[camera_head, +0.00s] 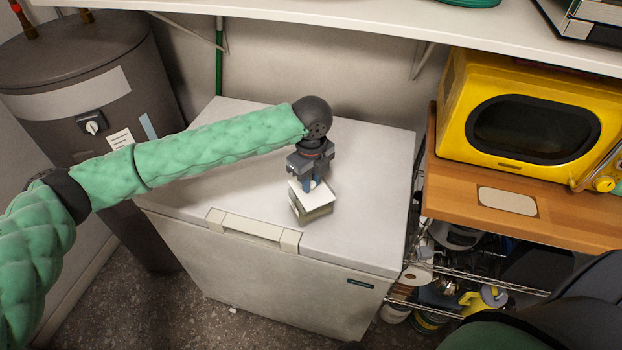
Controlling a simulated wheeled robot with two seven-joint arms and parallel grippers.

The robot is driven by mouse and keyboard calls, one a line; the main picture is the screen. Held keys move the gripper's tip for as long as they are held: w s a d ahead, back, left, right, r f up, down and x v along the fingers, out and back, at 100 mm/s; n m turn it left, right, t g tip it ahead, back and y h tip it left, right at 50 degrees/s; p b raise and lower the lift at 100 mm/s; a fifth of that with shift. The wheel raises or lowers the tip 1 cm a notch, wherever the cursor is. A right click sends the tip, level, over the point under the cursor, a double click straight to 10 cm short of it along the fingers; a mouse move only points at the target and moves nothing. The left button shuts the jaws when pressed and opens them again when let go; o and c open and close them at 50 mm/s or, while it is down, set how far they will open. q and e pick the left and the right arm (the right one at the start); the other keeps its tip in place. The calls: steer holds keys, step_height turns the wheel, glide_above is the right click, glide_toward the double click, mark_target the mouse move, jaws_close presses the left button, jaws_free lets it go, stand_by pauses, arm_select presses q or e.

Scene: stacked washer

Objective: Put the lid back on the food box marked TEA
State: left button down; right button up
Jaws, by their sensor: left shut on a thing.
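The food box (316,213) is small and pale olive. It stands on the white top of the chest freezer, near its front edge. Its marking cannot be read from here. The white lid (325,195) is at the top of the box, under my left gripper (311,186). My left gripper points down and is shut on the lid, at its middle. The lid looks turned a little relative to the box; whether it is fully seated cannot be told. The gripper hides part of the lid. My right gripper is not in view.
The white chest freezer (360,240) has clear room around the box and a handle (252,230) in front. A yellow microwave (535,110) stands on a wooden shelf (450,200) at right. A white shelf (370,25) overhangs the back. A dark tank (80,75) stands at left.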

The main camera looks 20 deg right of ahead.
arm_select(q)
steer(key=shift+p, duration=0.3)
stand_by(0.6)
steer(key=c, duration=0.7)
jaws_free()
steer(key=shift+r, duration=0.15)
steer(key=shift+r+p, duration=2.7)
steer(key=shift+r, duration=0.7)
jaws_close()
